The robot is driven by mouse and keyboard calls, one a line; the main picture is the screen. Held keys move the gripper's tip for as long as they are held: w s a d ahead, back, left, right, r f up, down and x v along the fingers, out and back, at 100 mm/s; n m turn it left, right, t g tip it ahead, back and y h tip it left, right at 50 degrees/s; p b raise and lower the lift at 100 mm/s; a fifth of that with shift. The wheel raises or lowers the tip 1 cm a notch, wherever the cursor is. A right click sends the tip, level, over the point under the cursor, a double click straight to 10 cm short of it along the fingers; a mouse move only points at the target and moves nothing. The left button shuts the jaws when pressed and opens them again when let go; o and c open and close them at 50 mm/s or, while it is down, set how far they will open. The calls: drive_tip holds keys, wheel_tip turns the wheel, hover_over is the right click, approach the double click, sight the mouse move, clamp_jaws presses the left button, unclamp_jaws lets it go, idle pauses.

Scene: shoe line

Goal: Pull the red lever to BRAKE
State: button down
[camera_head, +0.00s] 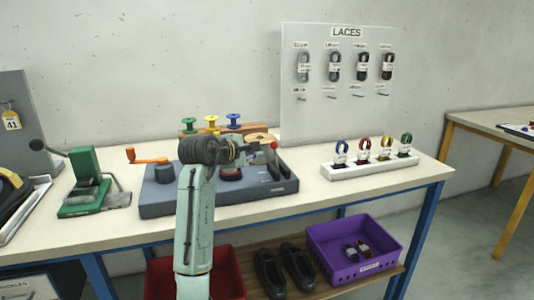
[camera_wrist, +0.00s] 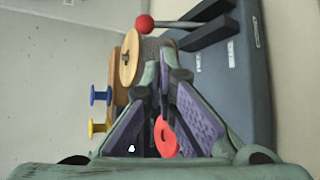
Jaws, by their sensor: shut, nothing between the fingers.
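The red lever shows its red ball knob (camera_wrist: 145,24) at the top of the wrist view, on a thin metal rod running right toward dark blocks on the grey machine base (camera_wrist: 240,80). In the head view the red knob (camera_head: 274,145) is at the machine's right part, just beside my gripper (camera_head: 262,146). My gripper is shut and empty in the wrist view (camera_wrist: 163,68), its fingertips below the knob in the picture and apart from it. A red-orange disc (camera_wrist: 165,137) shows between the finger linkages. No BRAKE marking is legible.
A wooden wheel (camera_wrist: 130,57) is close left of my fingertips. Yellow (camera_wrist: 97,128) and blue (camera_wrist: 100,96) spools stand beyond it. An orange crank (camera_head: 150,158) is on the machine's left, and a white rack of coloured laces (camera_head: 370,169) is to the right.

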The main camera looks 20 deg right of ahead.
sight(276, 157)
drive_tip(key=p+x, duration=0.2)
drive_tip(key=x, duration=0.6)
drive_tip(key=shift+w+d+p, duration=0.25)
drive_tip(key=shift+d+p, duration=0.05)
drive_tip(key=shift+p, duration=0.05)
drive_tip(key=shift+w+d+f, duration=0.35)
drive_tip(key=shift+w, duration=0.1)
drive_tip(key=shift+s+t+b, duration=0.3)
drive_tip(key=shift+t+b, duration=0.1)
drive_tip(key=shift+b, duration=0.1)
drive_tip(key=s+m+t+b, duration=0.1)
drive_tip(key=b, duration=0.1)
drive_tip(key=s+m+t+h+b, duration=0.1)
drive_tip(key=b, duration=0.1)
drive_tip(key=shift+d+r+m+t+h+b, duration=0.1)
drive_tip(key=shift+r+m+t+h+b, duration=0.05)
drive_tip(key=shift+m+t+h+b, duration=0.2)
drive_tip(key=s+m+t+h+b, duration=0.2)
drive_tip(key=m+b, duration=0.1)
drive_tip(key=b, duration=0.4)
drive_tip(key=shift+s+t, duration=0.25)
drive_tip(key=shift+s+r+m+h+b, duration=0.25)
drive_tip(key=shift+s+m+h+b, duration=0.3)
drive_tip(key=shift+m+h+b, duration=0.25)
drive_tip(key=shift+s, duration=0.2)
drive_tip(key=shift+s+b, duration=0.1)
drive_tip(key=shift+b, duration=0.25)
